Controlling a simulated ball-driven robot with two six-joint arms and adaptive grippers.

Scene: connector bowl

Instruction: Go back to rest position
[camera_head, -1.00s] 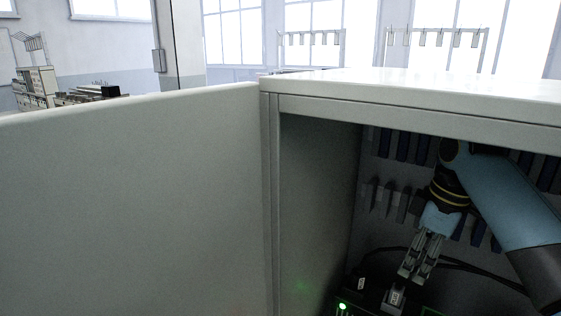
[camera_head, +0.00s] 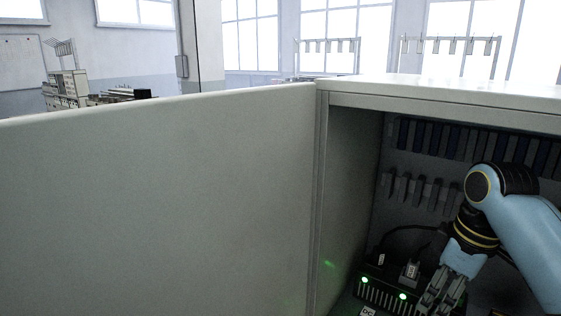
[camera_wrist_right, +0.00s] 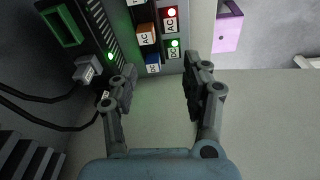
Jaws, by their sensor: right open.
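My right gripper (camera_head: 442,298) reaches into an open grey cabinet (camera_head: 330,92) from the right. In the right wrist view the right gripper (camera_wrist_right: 163,88) is open, with nothing between its two fingers. A grey plug (camera_head: 410,272) with a black cable sits at a black unit with green lights (camera_head: 378,292). The plug also shows in the right wrist view (camera_wrist_right: 88,69), left of the fingers and apart from them. My left gripper is not in view.
The cabinet door (camera_head: 160,200) stands open across the left. In the right wrist view, coloured AC and DC connectors (camera_wrist_right: 146,34) and a pink box (camera_wrist_right: 228,28) lie beyond the fingers. Black cables (camera_wrist_right: 45,97) run at left. Racks hang on the cabinet's back wall (camera_head: 410,165).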

